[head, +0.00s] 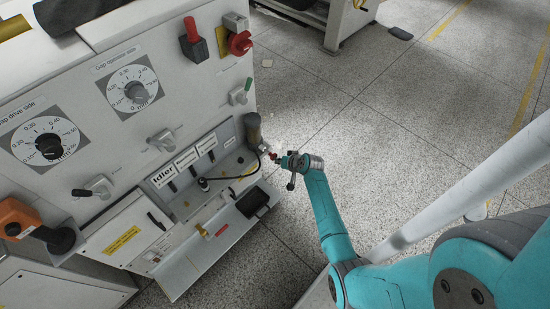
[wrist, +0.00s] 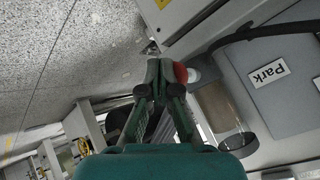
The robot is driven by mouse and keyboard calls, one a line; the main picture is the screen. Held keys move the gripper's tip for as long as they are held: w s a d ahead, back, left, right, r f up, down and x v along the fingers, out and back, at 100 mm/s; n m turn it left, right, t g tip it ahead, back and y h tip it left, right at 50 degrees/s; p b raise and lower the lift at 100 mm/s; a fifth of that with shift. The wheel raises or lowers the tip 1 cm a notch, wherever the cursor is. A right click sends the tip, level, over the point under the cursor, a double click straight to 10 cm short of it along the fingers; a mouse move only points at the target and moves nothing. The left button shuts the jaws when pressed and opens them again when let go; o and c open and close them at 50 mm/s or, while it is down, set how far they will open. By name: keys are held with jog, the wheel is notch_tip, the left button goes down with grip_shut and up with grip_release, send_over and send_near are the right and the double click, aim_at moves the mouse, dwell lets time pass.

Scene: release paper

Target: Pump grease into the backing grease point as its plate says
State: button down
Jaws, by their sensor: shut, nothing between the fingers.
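My gripper (head: 279,159) is at the right end of the recessed grease panel (head: 222,150) on the machine's front. In the wrist view my gripper (wrist: 162,66) is shut and empty. A small red and white part (wrist: 182,73) is right beside its fingertips; I cannot tell whether they touch. A grey-brown cylinder (head: 253,128) stands at the panel's right end, with a black hose (head: 260,165) near it. Plates on the panel include one reading Idler (head: 163,177). A Park plate (wrist: 268,72) shows in the wrist view. The other plates are too small to read.
Two gap dials (head: 45,143) (head: 132,90) and a red lever (head: 193,35) are on the panel above. An orange and black control (head: 25,222) is at the left. A shelf edge (head: 215,243) juts out below. The speckled floor (head: 340,120) to the right is clear.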

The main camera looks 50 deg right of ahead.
jog(key=shift+w, duration=1.25)
dwell(1.1)
jog(key=shift+s, duration=1.8)
jog(key=shift+s, duration=2.5)
jog(key=s, duration=0.3)
jog(key=shift+s, duration=0.4)
jog(key=shift+w, duration=0.1)
